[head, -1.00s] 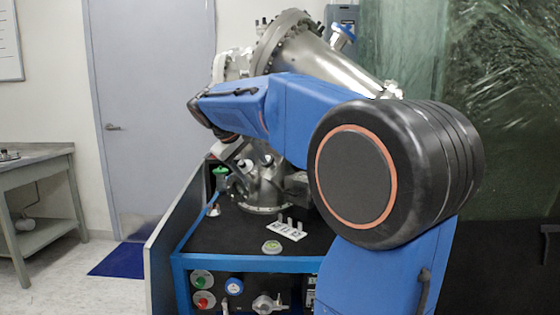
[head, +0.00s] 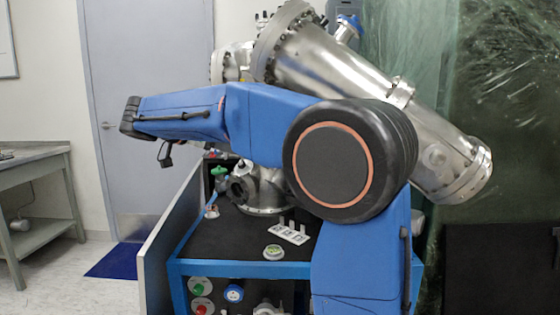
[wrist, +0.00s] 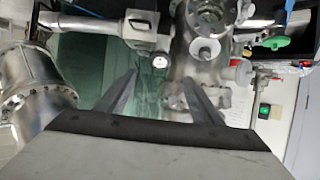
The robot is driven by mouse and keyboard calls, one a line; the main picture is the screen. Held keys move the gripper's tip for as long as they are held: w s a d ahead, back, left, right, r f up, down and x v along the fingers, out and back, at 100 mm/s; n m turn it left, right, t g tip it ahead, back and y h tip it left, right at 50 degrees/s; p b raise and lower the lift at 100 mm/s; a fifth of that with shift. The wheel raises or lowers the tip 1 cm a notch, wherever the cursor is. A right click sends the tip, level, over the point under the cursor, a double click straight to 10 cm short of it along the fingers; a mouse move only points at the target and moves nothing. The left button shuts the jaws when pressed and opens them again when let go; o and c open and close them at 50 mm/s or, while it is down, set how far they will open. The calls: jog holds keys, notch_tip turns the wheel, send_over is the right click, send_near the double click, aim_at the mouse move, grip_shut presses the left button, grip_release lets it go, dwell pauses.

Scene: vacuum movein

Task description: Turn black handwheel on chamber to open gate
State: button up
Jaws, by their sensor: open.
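The steel chamber shows in the head view as a large tilted cylinder (head: 340,75) above a lower flanged vessel (head: 266,190) on the cart. I cannot make out a black handwheel for certain; my arm covers part of the chamber. A green handwheel (head: 219,172) stands left of the lower vessel, and a green wheel (wrist: 275,42) also shows at the upper right of the wrist view. My gripper (wrist: 156,78) is open and empty in the wrist view, its two fingers apart before steel flanges and pipework (wrist: 200,60).
The black cart top (head: 245,230) has a blue frame and carries a small white rack (head: 290,234) and a round dish (head: 273,252). A grey panel (head: 170,220) edges its left side. A workbench (head: 35,165) stands far left.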

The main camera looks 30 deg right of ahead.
jog(key=shift+m, duration=0.5)
jog(key=x, duration=1.6)
jog(key=shift+d+r, duration=0.1)
jog(key=shift+d, duration=0.35)
jog(key=shift+c, duration=0.3)
jog(key=c, duration=1)
